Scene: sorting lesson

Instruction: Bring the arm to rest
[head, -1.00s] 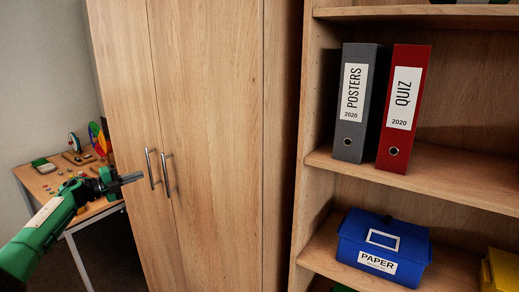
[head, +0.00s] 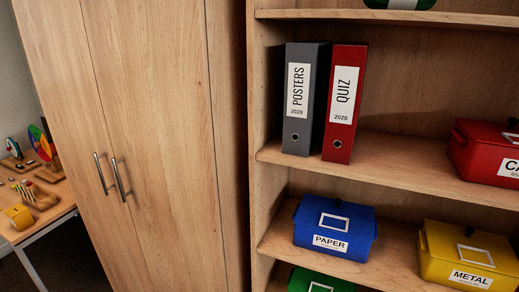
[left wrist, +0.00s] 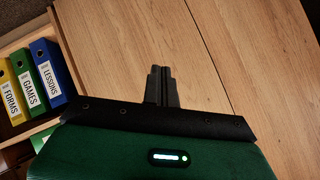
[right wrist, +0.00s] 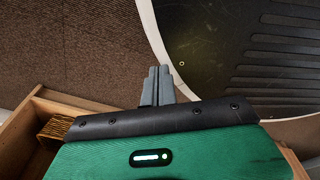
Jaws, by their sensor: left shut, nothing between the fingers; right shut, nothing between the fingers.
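My left gripper (left wrist: 161,84) shows in the left wrist view with its fingers together and nothing between them. A wooden surface fills most of the picture behind it. My right gripper (right wrist: 157,84) shows in the right wrist view, also shut and empty. Carpet and a dark ribbed surface (right wrist: 270,70) with a pale rim lie beyond its fingers. Neither gripper is in the head view now.
The head view shows a wooden cabinet (head: 165,150) with two handles, and a shelf (head: 390,165) with grey (head: 304,98) and red (head: 344,103) binders. Blue (head: 335,229), yellow (head: 469,257) and red (head: 484,152) boxes stand there. A desk (head: 42,212) is at left.

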